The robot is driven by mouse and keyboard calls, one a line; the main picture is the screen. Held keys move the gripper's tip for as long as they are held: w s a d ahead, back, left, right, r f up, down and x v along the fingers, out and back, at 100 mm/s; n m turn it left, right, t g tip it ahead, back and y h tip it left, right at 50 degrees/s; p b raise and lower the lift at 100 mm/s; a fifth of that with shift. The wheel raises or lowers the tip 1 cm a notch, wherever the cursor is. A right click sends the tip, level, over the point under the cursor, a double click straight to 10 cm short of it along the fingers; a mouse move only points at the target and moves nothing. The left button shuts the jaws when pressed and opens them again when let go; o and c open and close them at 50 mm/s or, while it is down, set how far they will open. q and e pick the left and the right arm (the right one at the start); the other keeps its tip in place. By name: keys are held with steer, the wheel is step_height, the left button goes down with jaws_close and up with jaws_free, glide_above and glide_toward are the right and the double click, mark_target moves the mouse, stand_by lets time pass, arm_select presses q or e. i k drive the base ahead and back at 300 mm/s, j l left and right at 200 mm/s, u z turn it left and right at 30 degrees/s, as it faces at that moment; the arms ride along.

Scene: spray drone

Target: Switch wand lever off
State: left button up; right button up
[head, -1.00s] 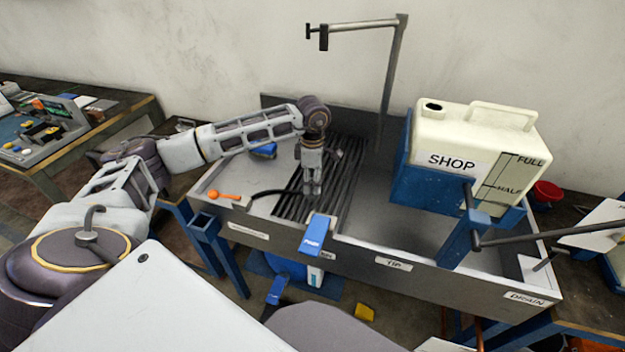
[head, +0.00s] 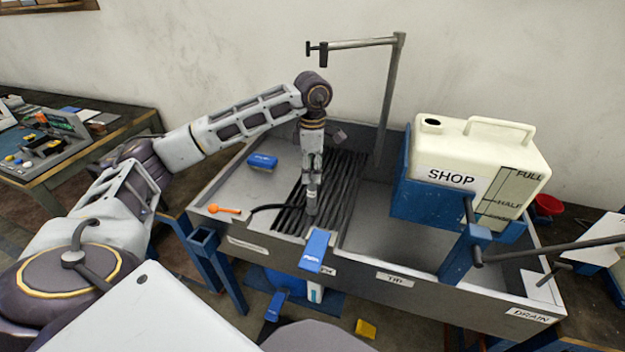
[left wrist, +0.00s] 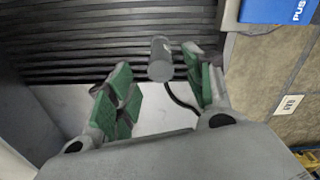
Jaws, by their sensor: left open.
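An orange lever (head: 224,209) with a round knob lies at the left front of the grey wash tray (head: 247,243). A black hose (head: 268,208) runs from near it toward my left gripper (head: 312,207). The left gripper points down over the black slatted grate, right of the lever and apart from it. In the left wrist view, its green-padded fingers (left wrist: 160,90) are spread apart. A grey cylinder (left wrist: 160,59) with the hose at its end shows between and beyond the fingertips; I cannot tell whether they touch it. My right gripper is out of view.
A blue push pedal or lever (head: 315,250) stands at the tray's front rim, close to the left gripper. A blue block (head: 262,161) lies behind the orange lever. A cream SHOP tank (head: 470,150) stands at right. A grey post with an arm (head: 388,100) rises behind.

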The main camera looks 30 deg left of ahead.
mark_target(213, 208)
steer(key=k, duration=1.5)
